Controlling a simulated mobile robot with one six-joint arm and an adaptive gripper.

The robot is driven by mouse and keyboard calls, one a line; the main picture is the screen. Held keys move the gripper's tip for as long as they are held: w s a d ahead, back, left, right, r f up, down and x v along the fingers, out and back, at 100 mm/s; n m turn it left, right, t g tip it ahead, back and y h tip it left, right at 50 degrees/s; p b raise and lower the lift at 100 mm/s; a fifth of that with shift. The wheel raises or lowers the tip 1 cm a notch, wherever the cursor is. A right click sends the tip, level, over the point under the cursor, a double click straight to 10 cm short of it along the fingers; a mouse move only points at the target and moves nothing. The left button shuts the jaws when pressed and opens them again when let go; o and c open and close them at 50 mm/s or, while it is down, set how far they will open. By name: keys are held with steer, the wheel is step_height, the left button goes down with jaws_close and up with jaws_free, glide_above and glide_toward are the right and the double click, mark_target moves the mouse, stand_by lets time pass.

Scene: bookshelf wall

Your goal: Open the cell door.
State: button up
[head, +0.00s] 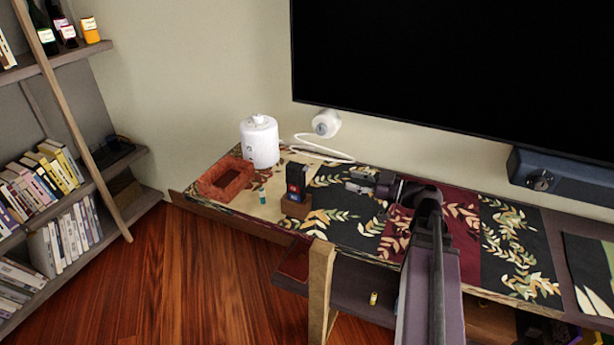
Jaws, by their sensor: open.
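A small dark upright device (296,177) with a red and blue face stands in a wooden block (296,207) on the patterned cabinet top. I cannot make out a separate cell door on it at this size. My gripper (352,180) is to the right of the device, above the dark leaf-patterned cloth, and points left toward it. The jaws are open and empty, with a gap between them and the device. My arm reaches in from the lower right and covers part of the cabinet top.
A reddish tray (226,178), a white canister (259,142) and a small teal-and-white item (262,195) stand left of the device. A white round fixture (326,123) and cable are behind. A large screen (450,70) hangs above. A bookshelf (75,190) stands left.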

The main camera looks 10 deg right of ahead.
mark_target(304, 167)
steer(key=shift+w+a, duration=0.1)
stand_by(0.4)
steer(key=shift+x, duration=6.75)
